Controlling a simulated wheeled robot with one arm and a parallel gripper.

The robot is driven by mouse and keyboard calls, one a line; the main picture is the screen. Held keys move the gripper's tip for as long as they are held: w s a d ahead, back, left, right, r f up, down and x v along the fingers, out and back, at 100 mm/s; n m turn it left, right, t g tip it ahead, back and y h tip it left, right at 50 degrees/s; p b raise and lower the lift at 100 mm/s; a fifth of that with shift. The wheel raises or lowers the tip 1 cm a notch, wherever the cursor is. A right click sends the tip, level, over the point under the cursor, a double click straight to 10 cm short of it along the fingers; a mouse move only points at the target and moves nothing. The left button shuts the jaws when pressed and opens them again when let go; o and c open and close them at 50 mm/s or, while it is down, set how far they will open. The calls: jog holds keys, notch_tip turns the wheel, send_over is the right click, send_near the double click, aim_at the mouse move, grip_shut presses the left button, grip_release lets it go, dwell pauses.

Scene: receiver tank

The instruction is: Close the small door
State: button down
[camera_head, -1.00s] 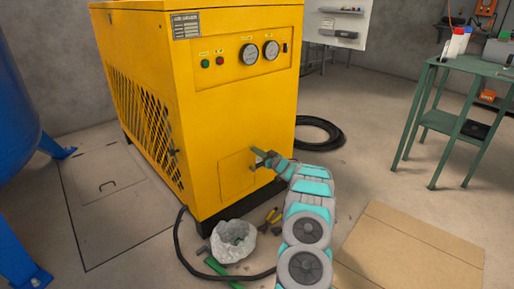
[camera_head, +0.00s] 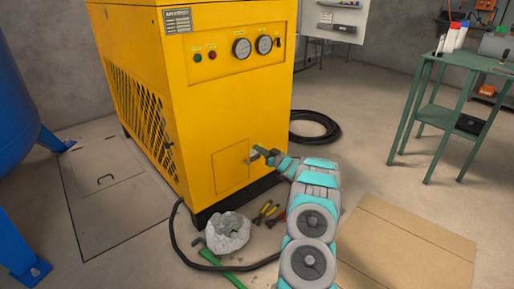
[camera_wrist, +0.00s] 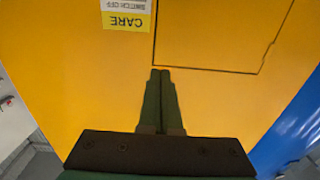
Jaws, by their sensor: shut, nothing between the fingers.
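The small door (camera_head: 230,166) is a square yellow panel low on the front of the yellow machine (camera_head: 235,105). In the head view it looks flush with the machine's front, with a thin dark outline and a small latch near its right edge. In the wrist view part of the door (camera_wrist: 215,35) shows at the top, bounded by a thin dark seam. My gripper (camera_head: 257,150) is beside the door's upper right area. Its green fingers (camera_wrist: 160,73) are together and empty, with the tips close to a corner of the seam; contact cannot be told.
A crumpled grey-white bag (camera_head: 228,232), pliers (camera_head: 265,212) and a dark hose lie on the floor before the machine. A cardboard sheet (camera_head: 405,245) lies at the right, near a green table (camera_head: 470,62). A blue tank (camera_head: 15,110) stands left. A CARE label (camera_wrist: 126,22) is near the door.

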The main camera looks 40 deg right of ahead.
jog(key=s, duration=0.9)
jog(key=w+a+r+m+g+h, duration=0.2)
jog(key=w+a+r+g+h, duration=0.3)
jog(key=r, duration=0.6)
jog(key=s+a+r+g, duration=0.35)
jog(key=s+a, duration=0.25)
jog(key=a, duration=0.4)
jog(key=s+a+r+g+y, duration=0.1)
jog(key=s+a+g, duration=0.2)
jog(key=s+a, duration=0.7)
jog(key=s+a+g+y+p, duration=0.1)
jog(key=s+a+g, duration=0.3)
jog(key=s+a, duration=0.6)
jog(key=s+a+r+g+y, duration=0.1)
jog(key=s+a+g, duration=0.3)
jog(key=s, duration=2.4)
jog(key=a, duration=0.6)
jog(key=shift+a+r+n+p, duration=0.25)
jog(key=shift+r+n+p, duration=0.1)
jog(key=shift+n+p, duration=0.05)
